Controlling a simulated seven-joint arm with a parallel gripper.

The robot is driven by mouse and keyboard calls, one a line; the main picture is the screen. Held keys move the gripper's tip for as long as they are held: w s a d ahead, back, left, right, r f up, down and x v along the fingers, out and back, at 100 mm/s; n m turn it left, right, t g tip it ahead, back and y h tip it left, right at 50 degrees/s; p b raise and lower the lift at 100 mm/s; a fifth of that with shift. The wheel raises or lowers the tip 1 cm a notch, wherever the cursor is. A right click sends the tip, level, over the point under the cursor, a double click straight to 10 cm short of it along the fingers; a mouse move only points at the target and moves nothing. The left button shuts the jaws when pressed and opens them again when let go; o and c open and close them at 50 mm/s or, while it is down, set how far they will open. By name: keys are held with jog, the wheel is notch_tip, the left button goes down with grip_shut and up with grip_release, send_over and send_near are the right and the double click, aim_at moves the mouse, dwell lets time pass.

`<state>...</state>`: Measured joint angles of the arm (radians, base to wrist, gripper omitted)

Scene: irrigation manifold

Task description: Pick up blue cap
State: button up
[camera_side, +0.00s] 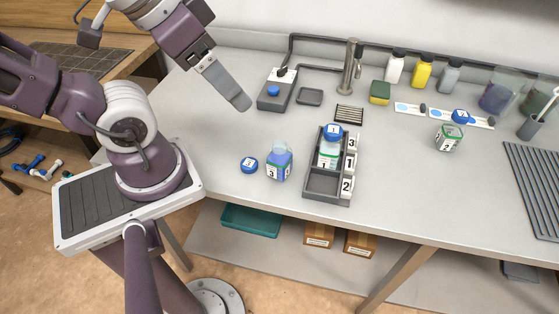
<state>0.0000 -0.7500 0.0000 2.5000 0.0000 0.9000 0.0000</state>
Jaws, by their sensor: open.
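A blue cap (249,165) with a white label lies flat on the grey counter near its front edge. Right beside it, a bottle with blue contents (279,166) and a label reading 3 stands without a blue cap. Another blue cap (332,132) sits on top of a bottle in the dark rack (322,187). A third blue cap (461,116) is at the right, by a white strip and near a bottle (448,138). My gripper (240,101) is open and empty, above the counter and up from the nearest cap. One finger mostly hides the other.
A grey device (277,90) with a blue knob and a small tray (309,96) stand behind. A tap (350,68), a sponge (380,92) and several bottles line the back. Numbered tags edge the rack. The counter left of the nearest cap is clear.

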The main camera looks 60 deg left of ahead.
jog(key=shift+c, duration=1)
jog(key=m+g, duration=0.6)
jog(key=m, duration=0.9)
send_over(249, 163)
notch_tip(249, 163, down, 21)
jog(key=shift+f, duration=0.2)
jog(key=shift+d+f, duration=0.1)
jog(key=shift+f, duration=3)
